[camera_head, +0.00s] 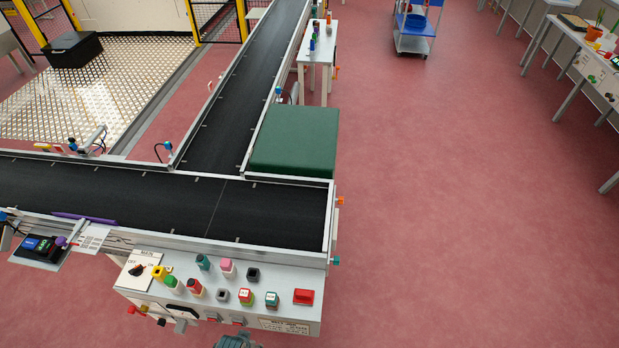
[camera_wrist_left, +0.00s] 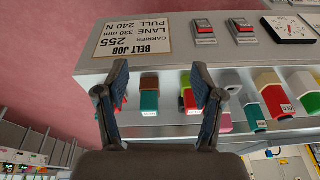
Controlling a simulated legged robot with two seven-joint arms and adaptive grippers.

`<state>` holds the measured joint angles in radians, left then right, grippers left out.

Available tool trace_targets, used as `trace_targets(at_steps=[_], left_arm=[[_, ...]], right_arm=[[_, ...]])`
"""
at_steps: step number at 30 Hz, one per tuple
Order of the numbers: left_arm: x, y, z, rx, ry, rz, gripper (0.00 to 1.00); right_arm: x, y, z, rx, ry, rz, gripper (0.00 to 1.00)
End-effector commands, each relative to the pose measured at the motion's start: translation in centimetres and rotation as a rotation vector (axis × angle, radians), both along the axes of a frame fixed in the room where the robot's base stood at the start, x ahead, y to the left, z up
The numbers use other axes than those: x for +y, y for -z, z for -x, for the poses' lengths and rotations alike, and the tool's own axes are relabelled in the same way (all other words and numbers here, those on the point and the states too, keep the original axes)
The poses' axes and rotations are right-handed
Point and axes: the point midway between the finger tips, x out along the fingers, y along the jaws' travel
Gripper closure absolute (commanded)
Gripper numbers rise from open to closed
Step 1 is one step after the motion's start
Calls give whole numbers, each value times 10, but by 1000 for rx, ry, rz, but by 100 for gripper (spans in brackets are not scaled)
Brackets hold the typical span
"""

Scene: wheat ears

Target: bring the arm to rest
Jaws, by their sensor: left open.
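My left gripper (camera_wrist_left: 158,90) is open and empty in the left wrist view, its two dark fingers spread apart. It points at the grey control box, whose front carries a "BELT JOB" label (camera_wrist_left: 128,38). A button with a brown top and teal base (camera_wrist_left: 149,97) shows between the fingers, and I cannot tell how far off it is. In the head view only a small grey-teal piece shows at the bottom edge, below the control box (camera_head: 225,311); it looks like part of my left arm. My right gripper is in neither view.
The box top holds several coloured buttons, including a red one (camera_head: 303,296). Behind it a black conveyor belt (camera_head: 120,190) meets a second belt (camera_head: 245,85), with a green pad (camera_head: 295,140) beside them. Open pink floor (camera_head: 460,200) lies to the right.

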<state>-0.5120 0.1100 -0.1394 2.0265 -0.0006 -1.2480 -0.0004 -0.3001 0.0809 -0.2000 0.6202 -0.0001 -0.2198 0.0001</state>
Motion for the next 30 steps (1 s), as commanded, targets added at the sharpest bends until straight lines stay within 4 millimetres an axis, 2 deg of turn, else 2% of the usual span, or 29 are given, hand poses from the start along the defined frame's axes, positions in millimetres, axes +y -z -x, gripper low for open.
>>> trace_targets(at_steps=[1, 5, 6, 8, 9, 12, 15, 18, 21, 25, 30], left_arm=[[0, 26, 3, 15, 1, -1, 32], [1, 99, 17, 43, 6, -3, 32], [3, 126, 25, 54, 8, -5, 32], [5, 167, 42, 72, 11, -7, 32], [7, 193, 55, 83, 14, -9, 32], [12, 251, 94, 111, 20, -11, 32], [20, 293, 135, 135, 26, -15, 32], [26, 319, 170, 152, 30, -18, 32], [31, 332, 194, 162, 33, -20, 32], [34, 338, 208, 167, 35, -20, 32], [35, 338, 210, 167, 36, -20, 32]], right_arm=[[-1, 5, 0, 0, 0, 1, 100], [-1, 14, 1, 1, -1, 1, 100], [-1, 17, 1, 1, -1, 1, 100], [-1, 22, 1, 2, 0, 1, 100], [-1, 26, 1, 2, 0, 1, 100], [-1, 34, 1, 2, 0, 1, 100], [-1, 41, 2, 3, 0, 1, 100], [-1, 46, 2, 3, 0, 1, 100], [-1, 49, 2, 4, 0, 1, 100], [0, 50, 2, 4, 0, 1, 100], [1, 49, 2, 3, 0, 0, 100]])
